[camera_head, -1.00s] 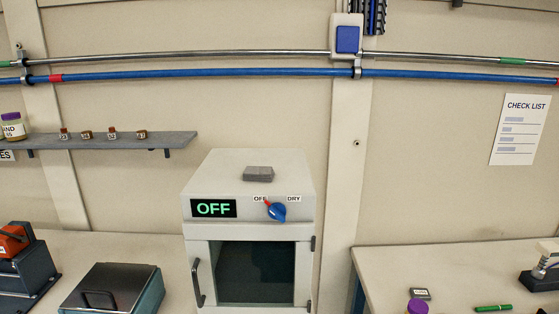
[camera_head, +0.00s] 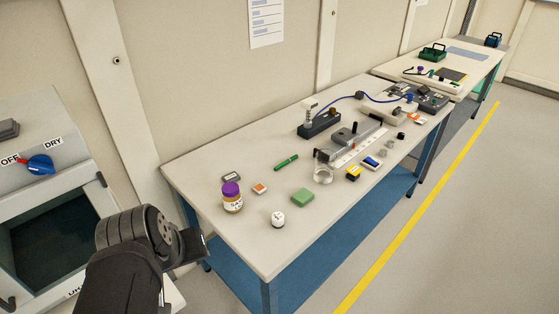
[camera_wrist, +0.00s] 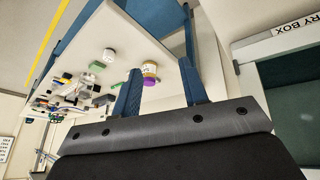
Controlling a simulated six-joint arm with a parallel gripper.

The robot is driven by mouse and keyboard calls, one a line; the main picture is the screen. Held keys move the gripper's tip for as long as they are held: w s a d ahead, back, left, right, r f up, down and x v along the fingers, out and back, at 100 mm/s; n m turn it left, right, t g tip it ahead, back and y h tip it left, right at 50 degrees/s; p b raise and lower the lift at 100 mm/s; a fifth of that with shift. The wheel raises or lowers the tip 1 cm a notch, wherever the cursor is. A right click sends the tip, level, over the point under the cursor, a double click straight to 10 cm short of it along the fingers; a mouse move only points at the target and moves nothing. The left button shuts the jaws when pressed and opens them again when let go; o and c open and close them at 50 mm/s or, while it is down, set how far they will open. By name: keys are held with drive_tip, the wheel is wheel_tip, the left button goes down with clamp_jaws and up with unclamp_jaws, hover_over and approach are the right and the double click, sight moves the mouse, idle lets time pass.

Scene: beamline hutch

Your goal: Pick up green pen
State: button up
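The green pen (camera_head: 286,162) lies flat on the near white workbench (camera_head: 245,160), towards its back edge, to the right of a small grey label-like block and behind a green block. My gripper (camera_head: 204,246) is at the lower left in the head view, off the bench's left end and well away from the pen. In the wrist view my gripper (camera_wrist: 161,42) shows two separated blue fingers with nothing held between them.
A purple-lidded jar (camera_head: 232,198), white-capped pot (camera_head: 278,220), green block (camera_head: 303,197) and orange-topped piece (camera_head: 260,188) stand near the pen. A clear dish (camera_head: 323,175) and ruler-like fixture are to its right. The drying oven (camera_head: 40,200) is at left.

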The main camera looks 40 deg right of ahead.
drive_tip(key=w+d+r+m+g, duration=0.1)
drive_tip(key=w+d+r+m, duration=0.4)
drive_tip(key=w+d, duration=0.55)
drive_tip(key=m+g, duration=0.3)
drive_tip(key=m, duration=0.5)
hover_over(277, 167)
drive_tip(key=a, duration=0.3)
drive_tip(key=shift+h, duration=0.4)
drive_tip(key=f, duration=2.2)
drive_tip(key=shift+s+f, duration=0.1)
drive_tip(key=shift+s, duration=0.2)
drive_tip(key=shift+w+x, duration=0.15)
drive_tip(key=shift+x, duration=1.35)
drive_tip(key=shift+w+x, duration=0.2)
drive_tip(key=shift+x, duration=1.35)
drive_tip(key=shift+c, duration=0.2)
clamp_jaws()
